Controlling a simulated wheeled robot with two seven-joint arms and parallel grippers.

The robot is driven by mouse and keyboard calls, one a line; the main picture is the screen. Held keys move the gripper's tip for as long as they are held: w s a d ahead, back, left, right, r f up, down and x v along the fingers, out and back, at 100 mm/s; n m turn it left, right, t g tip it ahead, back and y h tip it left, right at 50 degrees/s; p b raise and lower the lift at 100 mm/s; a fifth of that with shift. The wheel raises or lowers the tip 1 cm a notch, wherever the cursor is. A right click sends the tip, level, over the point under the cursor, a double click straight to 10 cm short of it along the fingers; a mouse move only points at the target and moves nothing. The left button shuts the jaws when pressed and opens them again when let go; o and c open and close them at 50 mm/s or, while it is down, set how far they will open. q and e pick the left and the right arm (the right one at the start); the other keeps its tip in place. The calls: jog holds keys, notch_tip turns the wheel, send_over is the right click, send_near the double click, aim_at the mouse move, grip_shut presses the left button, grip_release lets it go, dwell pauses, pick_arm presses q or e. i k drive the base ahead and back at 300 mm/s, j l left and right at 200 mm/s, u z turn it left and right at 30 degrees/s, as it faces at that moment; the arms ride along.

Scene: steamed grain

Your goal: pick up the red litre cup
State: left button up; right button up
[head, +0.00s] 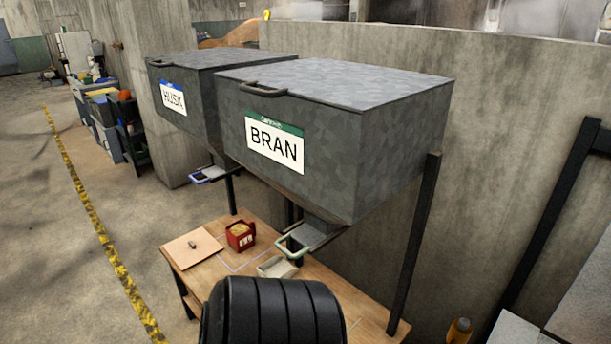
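The red litre cup (241,240) stands upright on the wooden table (215,273), below the grey bins. It is small in the head view. Its open top shows something tan inside, and pale marks show on its front. Neither of my grippers is in view, so I cannot tell where they are relative to the cup.
A pale board (190,250) with a small dark object lies left of the cup. A light tray (277,267) sits to its right, under the BRAN bin's green-handled chute (297,241). The HUSK bin's blue-handled chute (208,174) is behind. A dark post (415,250) stands at right.

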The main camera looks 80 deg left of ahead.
aim_at(244, 234)
jog(key=u, duration=3.05)
